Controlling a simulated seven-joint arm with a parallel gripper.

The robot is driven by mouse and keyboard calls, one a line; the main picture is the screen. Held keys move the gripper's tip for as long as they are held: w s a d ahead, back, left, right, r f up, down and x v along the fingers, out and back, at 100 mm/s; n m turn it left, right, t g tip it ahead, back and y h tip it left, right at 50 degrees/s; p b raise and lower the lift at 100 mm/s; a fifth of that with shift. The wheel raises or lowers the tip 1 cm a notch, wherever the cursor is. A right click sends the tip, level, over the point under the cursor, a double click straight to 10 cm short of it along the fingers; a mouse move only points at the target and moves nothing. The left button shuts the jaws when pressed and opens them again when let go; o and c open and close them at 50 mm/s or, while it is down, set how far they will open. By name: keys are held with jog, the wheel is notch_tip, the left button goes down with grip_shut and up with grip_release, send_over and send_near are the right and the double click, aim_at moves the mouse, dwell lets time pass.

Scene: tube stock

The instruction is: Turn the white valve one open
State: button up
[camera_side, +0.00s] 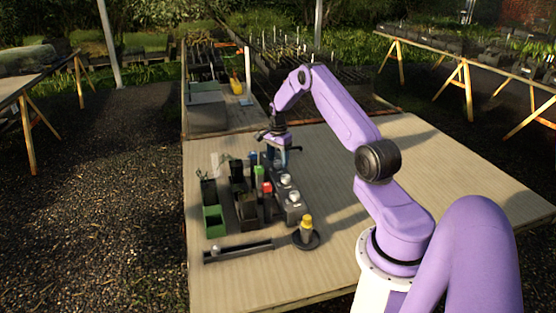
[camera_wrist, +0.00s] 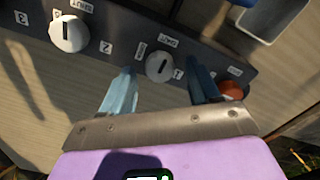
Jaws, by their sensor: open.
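The white valve one (camera_wrist: 154,72) is a round white knob on a dark panel (camera_wrist: 122,22), with a "1" label beside it. Its dark slot points toward the SHUT label above it in the wrist view. My gripper (camera_wrist: 161,72) is open, with one blue finger on each side of this knob. I cannot tell whether the fingers touch it. A second white knob (camera_wrist: 70,34), beside a "2" label, is further left. In the side view my gripper (camera_side: 281,160) is over the far end of the panel, hiding valve one; two other white knobs (camera_side: 285,180) show nearer.
An orange-red round part (camera_wrist: 232,90) sits right of the fingers. Left of the panel stand red (camera_side: 267,187), green (camera_side: 259,171) and blue-topped tubes, and a green box (camera_side: 214,221). A yellow-topped piece (camera_side: 306,223) on a black base is nearer. The table's right side is clear.

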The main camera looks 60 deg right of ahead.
jog(key=shift+f, duration=0.4)
jog(key=shift+c, duration=0.2)
jog(key=c, duration=1)
